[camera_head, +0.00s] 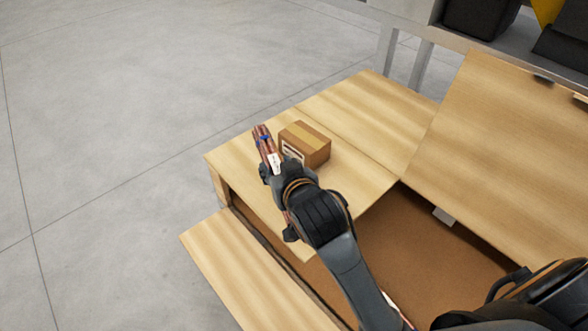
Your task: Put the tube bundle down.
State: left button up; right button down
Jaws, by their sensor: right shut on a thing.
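The tube bundle (262,139) is copper-coloured, with a blue tie and a white label near my fingers. My right gripper (273,170) is shut on it, and the bundle's far end sticks out past the fingers toward the upper left. The rest of the bundle is mostly hidden behind my gripper and wrist. The bundle is over the light wooden top (350,110), near its left edge. I cannot tell whether it touches the wood. My left gripper is not in view.
A small cardboard box (312,142) stands on the wooden top, just right of the bundle. Below is an open brown recess (425,250), with a wooden panel (505,150) on its right and another board (240,265) at the lower left. The wood behind the box is clear.

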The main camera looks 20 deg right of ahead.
aim_at(277, 151)
jog(key=w+d+f, duration=0.1)
jog(key=w, duration=0.2)
jog(key=w+f, duration=0.1)
jog(key=w, duration=0.1)
jog(key=w+d+f, duration=0.1)
jog(key=w, duration=0.2)
jog(key=shift+w+d+f, duration=0.3)
jog(key=shift+f, duration=0.1)
jog(key=w+f, duration=0.1)
jog(key=f, duration=0.1)
jog(key=w+f, duration=0.2)
jog(key=w+d+f, duration=0.1)
jog(key=shift+w+d+f+b, duration=0.1)
jog(key=shift+w+f+b, duration=0.15)
jog(key=shift+f+b, duration=0.15)
jog(key=shift+f, duration=1.6)
jog(key=c, duration=1.2)
grip_release()
jog(key=shift+f, duration=0.25)
jog(key=o, duration=0.4)
jog(key=shift+r, duration=0.1)
